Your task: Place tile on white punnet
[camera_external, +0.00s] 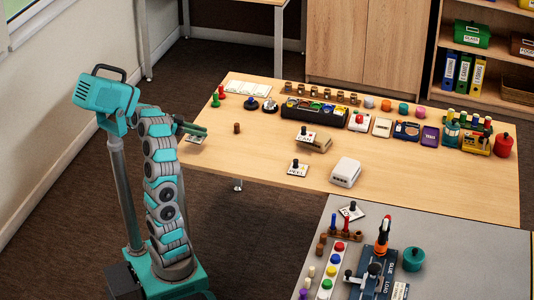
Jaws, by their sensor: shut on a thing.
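My gripper (192,130) is at the left end of the wooden table, shut on a white lettered tile (198,139). My arm and fingers partly hide this tile, and its lettering is too small to read. I cannot tell whether it touches the table. The white punnet (346,172) stands near the table's front edge, right of centre, well to the right of my gripper. It appears upside down, with nothing on top. Another knobbed tile (298,168) lies just left of it. A third tile (307,134) rests on a tan punnet (320,145) behind it.
A small brown peg (237,128) stands right of my gripper. Red and green pawns (215,101) stand behind it. A black tray (316,110) and several boxes line the back. A grey table (460,245) stands in front.

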